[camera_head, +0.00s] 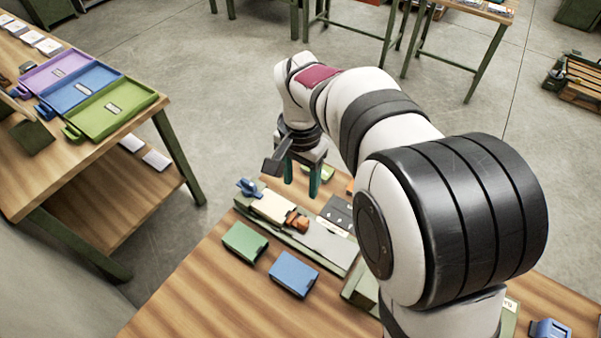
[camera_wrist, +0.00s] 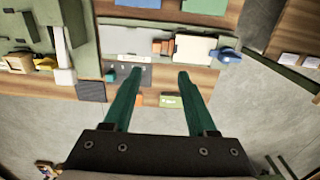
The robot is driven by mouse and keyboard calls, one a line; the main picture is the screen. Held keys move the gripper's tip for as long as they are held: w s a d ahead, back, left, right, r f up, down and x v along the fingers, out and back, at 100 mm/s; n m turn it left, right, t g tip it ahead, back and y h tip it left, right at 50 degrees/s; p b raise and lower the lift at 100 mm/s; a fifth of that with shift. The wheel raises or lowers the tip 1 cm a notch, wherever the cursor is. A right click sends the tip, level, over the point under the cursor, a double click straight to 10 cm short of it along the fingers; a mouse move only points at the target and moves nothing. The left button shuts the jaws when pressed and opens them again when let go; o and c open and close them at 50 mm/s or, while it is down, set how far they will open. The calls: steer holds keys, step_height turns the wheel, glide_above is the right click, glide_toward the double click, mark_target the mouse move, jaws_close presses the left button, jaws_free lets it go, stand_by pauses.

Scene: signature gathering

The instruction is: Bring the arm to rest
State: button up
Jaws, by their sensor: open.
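My gripper (camera_head: 301,178) hangs over the far edge of the wooden workbench (camera_head: 185,299), pointing down. In the wrist view its two green fingers (camera_wrist: 158,80) stand well apart with nothing between them. My arm reaches from the right foreground to it and hides part of the bench. The gripper is above and apart from the things on the bench.
A green block (camera_head: 244,242) and a blue block (camera_head: 294,274) lie near the bench's front. Behind them is a grey plate (camera_head: 320,240) with an orange piece (camera_head: 297,221) and a cream block (camera_head: 272,206). A side table at left holds purple, blue and green trays (camera_head: 110,107). Floor separates the tables.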

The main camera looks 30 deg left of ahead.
step_height(320, 180, up, 2)
stand_by(0.5)
steer(key=s+d+r+m, duration=0.15)
steer(key=d+r, duration=0.25)
steer(key=d, duration=1.1)
steer(key=s+d+f+m+y, duration=0.1)
steer(key=s+d+m, duration=0.3)
steer(key=s+d, duration=0.9)
steer(key=shift+s+d+f+y, duration=0.15)
steer(key=shift+s+f+y, duration=0.25)
steer(key=shift+s+f, duration=0.15)
